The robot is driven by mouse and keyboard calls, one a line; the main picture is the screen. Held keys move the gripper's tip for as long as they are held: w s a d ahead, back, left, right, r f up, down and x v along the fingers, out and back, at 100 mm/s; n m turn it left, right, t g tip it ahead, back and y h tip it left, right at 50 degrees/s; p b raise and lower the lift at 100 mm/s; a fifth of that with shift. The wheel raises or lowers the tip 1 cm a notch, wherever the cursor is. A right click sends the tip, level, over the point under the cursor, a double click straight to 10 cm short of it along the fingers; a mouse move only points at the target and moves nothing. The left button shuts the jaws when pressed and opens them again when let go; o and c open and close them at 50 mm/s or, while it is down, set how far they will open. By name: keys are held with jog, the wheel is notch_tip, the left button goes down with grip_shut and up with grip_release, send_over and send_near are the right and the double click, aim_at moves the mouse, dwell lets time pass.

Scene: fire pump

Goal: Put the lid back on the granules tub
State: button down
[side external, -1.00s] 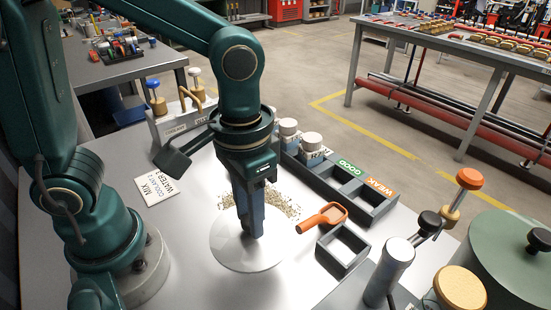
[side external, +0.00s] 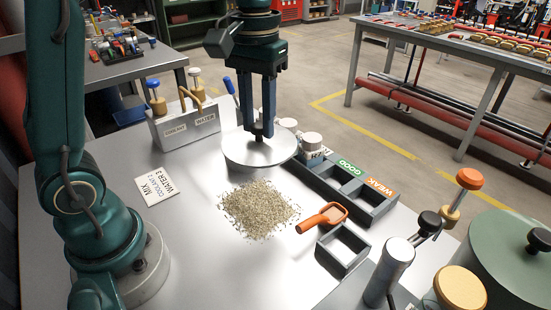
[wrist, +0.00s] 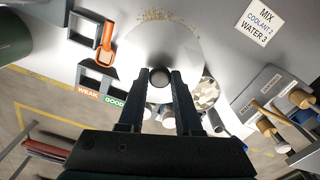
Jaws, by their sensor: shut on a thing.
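My gripper (side external: 258,137) is shut on the knob of a pale round lid (side external: 238,150). The lid is held roughly level, seemingly above the bench. In the wrist view, my gripper (wrist: 160,78) holds the dark knob, and the lid (wrist: 158,42) spreads out beyond it. A round tub with granules in its mouth (wrist: 208,92) shows just right of the fingers in the wrist view, partly hidden by the lid and a finger. It lies beside the lid, not centred under it. In the side view I cannot make out the tub. Loose granules (side external: 258,208) lie heaped on the bench.
An orange scoop (side external: 322,217) lies near a square dark frame (side external: 343,250). A grey caddy (side external: 187,125) is behind left. A MIX card (side external: 157,185) lies left.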

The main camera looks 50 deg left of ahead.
jog(key=w+a+f+n, duration=0.2)
jog(key=w+a+n, duration=0.1)
jog(key=a, duration=0.4)
jog(key=w+a+f+n, duration=0.1)
jog(key=w+a+n, duration=0.3)
jog(key=a, duration=0.4)
jog(key=shift+s+d+f, duration=0.1)
jog(key=shift+s+f, duration=0.05)
jog(key=shift+f, duration=3)
jog(key=shift+f, duration=0.15)
jog(key=shift+c, duration=0.2)
grip_release()
notch_tip(320, 180, up, 7)
dwell(0.4)
